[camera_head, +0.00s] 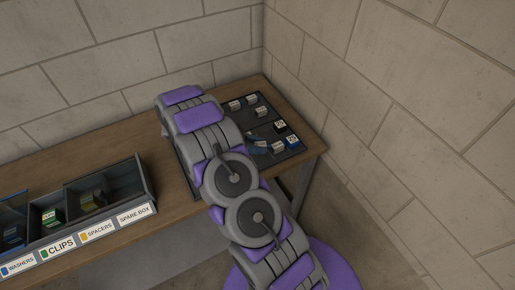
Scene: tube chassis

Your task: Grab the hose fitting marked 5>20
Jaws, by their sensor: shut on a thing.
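Several small fittings with white labels lie on a dark tray (267,107) at the right end of the workbench. Pale-labelled ones are at the back (235,105), and dark ones with white labels are at the right (280,125) and front right (292,140). Some blue pieces (258,142) show beside my arm. The labels are too small to read, so I cannot tell which fitting is marked 5>20. My grey and purple arm reaches over the tray and covers its left part. My gripper is hidden behind the arm, and so is anything in it.
An open bin (149,184) with compartments labelled washers, clips, spacers and spare box stands at the left on the wooden workbench (100,147). The spare box compartment looks empty. Block walls close off the back and right. Bare bench top lies between bin and arm.

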